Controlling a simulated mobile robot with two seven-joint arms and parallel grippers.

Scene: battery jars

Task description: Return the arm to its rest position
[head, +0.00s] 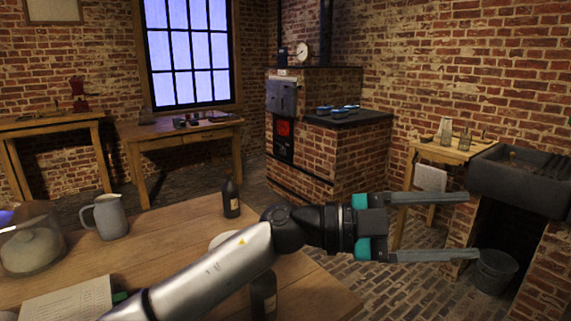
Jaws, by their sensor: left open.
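My left arm comes in from the lower left and reaches across the table to the right in the head view. My left gripper (433,226) is open, with its two fingers wide apart and nothing between them. It is stretched out past the table's right edge, over the brick floor. My right gripper is not in view. The arm hides part of a pale round plate (222,239) and part of a dark bottle (263,291).
The wooden table (165,245) bears a dark bottle (231,198), a grey jug (110,217), a glass dome (32,240) and a paper sheet (70,301). Beyond stand a brick stove (315,155), a small side table (450,152), a stone sink (520,182) and a bucket (496,272).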

